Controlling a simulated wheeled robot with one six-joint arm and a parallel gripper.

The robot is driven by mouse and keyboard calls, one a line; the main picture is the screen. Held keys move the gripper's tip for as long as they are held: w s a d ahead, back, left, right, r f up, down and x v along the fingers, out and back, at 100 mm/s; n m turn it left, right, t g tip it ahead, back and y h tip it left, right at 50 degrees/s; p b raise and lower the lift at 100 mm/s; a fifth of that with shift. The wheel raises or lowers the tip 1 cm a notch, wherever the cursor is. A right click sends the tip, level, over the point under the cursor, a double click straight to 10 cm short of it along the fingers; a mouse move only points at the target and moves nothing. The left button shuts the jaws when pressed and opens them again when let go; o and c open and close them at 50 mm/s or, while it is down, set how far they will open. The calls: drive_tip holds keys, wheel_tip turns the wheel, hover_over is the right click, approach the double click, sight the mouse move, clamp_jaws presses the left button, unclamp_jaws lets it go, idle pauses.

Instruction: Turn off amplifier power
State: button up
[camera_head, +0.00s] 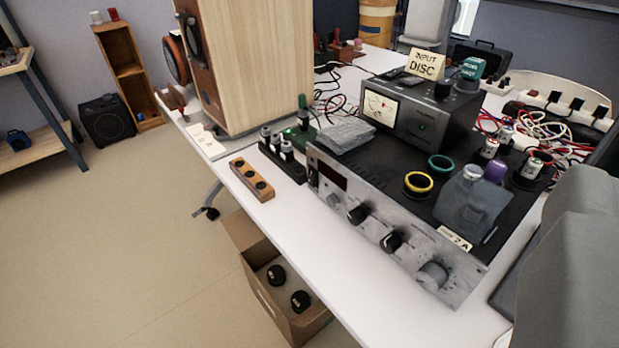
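The amplifier (384,248) is a wide black unit with a silver front panel, lying on the white table near its front edge. Its front faces the lower left. A small dark switch (313,178) sits at the panel's left end, beside a dark display window (329,169). I cannot make out the switch's position. Several knobs line the panel, including a large silver one (432,276) at the right end. Rings, a grey bag-like item (468,208) and other small things lie on top. I see no fingers of my gripper in this view.
A meter unit (412,117) stands behind on the amplifier. A tall wooden speaker (256,60) is to the left, with a wooden block (252,180) nearer the edge. A cardboard box (268,278) is under the table. A large grey form (570,265) blocks the right.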

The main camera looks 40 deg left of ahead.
drive_tip(key=shift+w+a, duration=0.1)
drive_tip(key=shift+w, duration=0.05)
drive_tip(key=c, duration=0.3)
drive_tip(key=w+a+f+n+g, duration=0.1)
drive_tip(key=w, duration=0.1)
drive_tip(key=w+a+f+n+g+y, duration=0.1)
drive_tip(key=w+a, duration=0.1)
drive_tip(key=w+a+f+n+y, duration=0.1)
drive_tip(key=w+a+f, duration=0.1)
drive_tip(key=shift+w+a+g, duration=0.1)
drive_tip(key=shift+w+g, duration=0.05)
drive_tip(key=shift+g, duration=0.25)
clamp_jaws()
drive_tip(key=w+a+f+n+g, duration=0.2)
drive_tip(key=w+a+f+n, duration=0.1)
drive_tip(key=a+f, duration=0.3)
drive_tip(key=w+a+f+n+g, duration=0.2)
drive_tip(key=a+f+n+g, duration=0.1)
drive_tip(key=a, duration=0.7)
drive_tip(key=w+a+f+n+g, duration=0.3)
drive_tip(key=a+f+n, duration=0.1)
drive_tip(key=a+f, duration=0.3)
drive_tip(key=shift+w+a+f+n+y, duration=0.35)
drive_tip(key=shift+a+f+n+y, duration=0.05)
drive_tip(key=shift+f, duration=0.4)
